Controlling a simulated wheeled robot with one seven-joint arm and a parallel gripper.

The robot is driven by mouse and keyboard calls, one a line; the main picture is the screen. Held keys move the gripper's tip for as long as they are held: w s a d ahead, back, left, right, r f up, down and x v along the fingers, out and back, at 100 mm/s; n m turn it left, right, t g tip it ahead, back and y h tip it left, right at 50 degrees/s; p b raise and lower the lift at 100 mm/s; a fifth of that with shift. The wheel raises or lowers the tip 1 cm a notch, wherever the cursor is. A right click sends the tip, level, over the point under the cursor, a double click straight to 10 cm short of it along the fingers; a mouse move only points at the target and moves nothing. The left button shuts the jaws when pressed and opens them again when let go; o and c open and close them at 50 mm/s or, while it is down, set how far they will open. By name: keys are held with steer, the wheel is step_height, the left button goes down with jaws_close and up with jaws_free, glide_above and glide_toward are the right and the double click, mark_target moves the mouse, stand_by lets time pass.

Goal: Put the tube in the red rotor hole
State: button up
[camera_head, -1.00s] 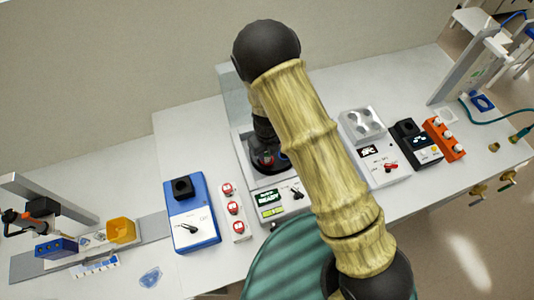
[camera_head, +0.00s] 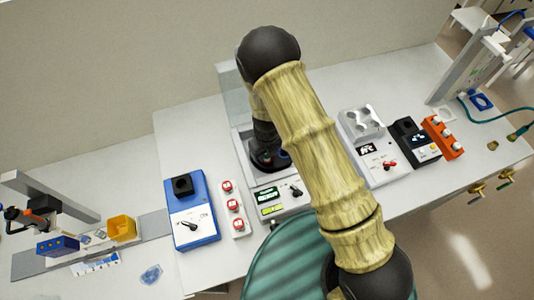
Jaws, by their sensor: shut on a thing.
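The centrifuge stands in the middle of the bench, with its lid (camera_head: 235,92) raised at the back and a lit front panel (camera_head: 270,203). Its dark round rotor (camera_head: 284,158) shows in the bowl, with a bit of blue at its right side. My gripper (camera_head: 265,146) is a dark shape pointing down over the rotor's left part, close to it. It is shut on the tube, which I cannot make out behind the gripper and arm. The red rotor hole is not clearly visible now. Whether the tube touches the rotor cannot be told.
A blue device (camera_head: 192,222) and a rack of red-capped vials (camera_head: 234,210) stand left of the centrifuge. A white device with a red knob (camera_head: 380,160), a black block (camera_head: 414,140) and an orange rack (camera_head: 444,137) stand right. My arm crosses the middle.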

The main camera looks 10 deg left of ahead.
steer(key=o, duration=0.9)
steer(key=shift+s+d+f, duration=0.2)
steer(key=shift+s+f, duration=0.15)
steer(key=shift+f, duration=0.25)
steer(key=shift+o, duration=0.6)
steer(key=shift+r, duration=0.4)
steer(key=shift+w+a+r, duration=0.1)
steer(key=shift+w+r, duration=0.1)
steer(key=shift+w, duration=0.05)
step_height(320, 180, up, 12)
steer(key=b, duration=0.2)
steer(key=shift+w, duration=0.15)
steer(key=shift+a+r, duration=0.1)
steer(key=shift+r, duration=0.05)
